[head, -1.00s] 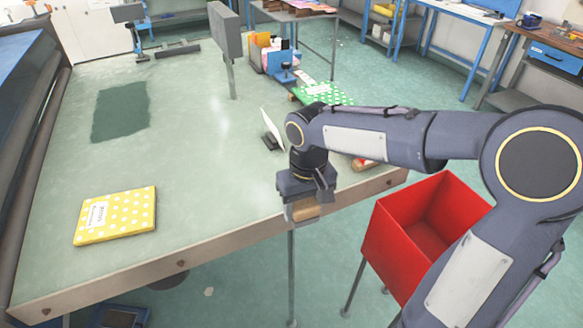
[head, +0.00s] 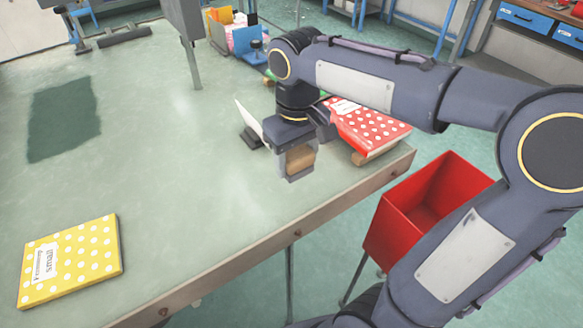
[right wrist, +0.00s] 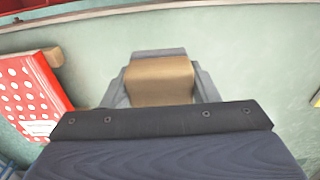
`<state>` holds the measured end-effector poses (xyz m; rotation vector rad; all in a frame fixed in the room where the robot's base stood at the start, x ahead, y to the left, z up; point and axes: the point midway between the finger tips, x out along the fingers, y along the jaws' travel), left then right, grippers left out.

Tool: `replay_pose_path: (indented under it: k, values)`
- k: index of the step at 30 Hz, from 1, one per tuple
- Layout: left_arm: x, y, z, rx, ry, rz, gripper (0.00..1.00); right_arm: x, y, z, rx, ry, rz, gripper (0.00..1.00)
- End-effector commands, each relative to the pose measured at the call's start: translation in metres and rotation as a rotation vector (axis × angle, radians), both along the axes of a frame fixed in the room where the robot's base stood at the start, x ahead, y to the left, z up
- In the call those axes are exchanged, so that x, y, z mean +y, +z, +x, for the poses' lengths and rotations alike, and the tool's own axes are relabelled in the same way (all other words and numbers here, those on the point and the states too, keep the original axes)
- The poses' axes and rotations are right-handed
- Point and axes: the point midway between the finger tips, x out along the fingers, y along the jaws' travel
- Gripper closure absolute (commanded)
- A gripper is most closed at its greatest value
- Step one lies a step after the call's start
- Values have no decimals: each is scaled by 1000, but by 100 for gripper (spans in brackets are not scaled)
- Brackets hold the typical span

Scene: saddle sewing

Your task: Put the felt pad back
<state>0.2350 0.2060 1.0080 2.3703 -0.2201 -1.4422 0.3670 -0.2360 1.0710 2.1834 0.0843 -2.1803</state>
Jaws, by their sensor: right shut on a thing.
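My right gripper (head: 297,166) is shut on a small tan-brown block (head: 301,157), which I take to be the felt pad, though the picture does not confirm its material. It is over the table's right part, near the front edge. In the right wrist view the block (right wrist: 160,82) sits between the two grey fingers, with pale green tabletop beyond it. Whether its underside touches the table is not clear. A flat dark green rectangle (head: 64,117) lies on the table at the left. My left gripper is not in view.
A yellow dotted packet (head: 72,262) lies at the front left. A red dotted packet (head: 372,128) lies right of the gripper, close to the table edge. A small dark stand with a white card (head: 250,122) is just left of it. A red bin (head: 425,210) stands beyond the edge.

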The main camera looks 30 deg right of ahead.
Motion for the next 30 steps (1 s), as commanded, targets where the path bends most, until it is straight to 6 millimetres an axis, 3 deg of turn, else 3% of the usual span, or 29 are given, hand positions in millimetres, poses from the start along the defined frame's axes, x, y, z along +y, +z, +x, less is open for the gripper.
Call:
replay_pose_path:
  k: [1, 6, 11, 18, 30]
  values:
    - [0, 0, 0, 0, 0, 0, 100, -3, -12, 7, 7, 0, -1, 70]
    - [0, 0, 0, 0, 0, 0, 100, -8, -34, 25, 3, 0, 1, 70]
    - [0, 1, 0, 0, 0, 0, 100, -10, -43, 32, 2, 1, 0, 70]
    - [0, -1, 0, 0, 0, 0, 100, -12, -75, 37, 2, 1, 0, 70]
    - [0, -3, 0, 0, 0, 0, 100, -12, -82, 37, 0, 1, 1, 70]
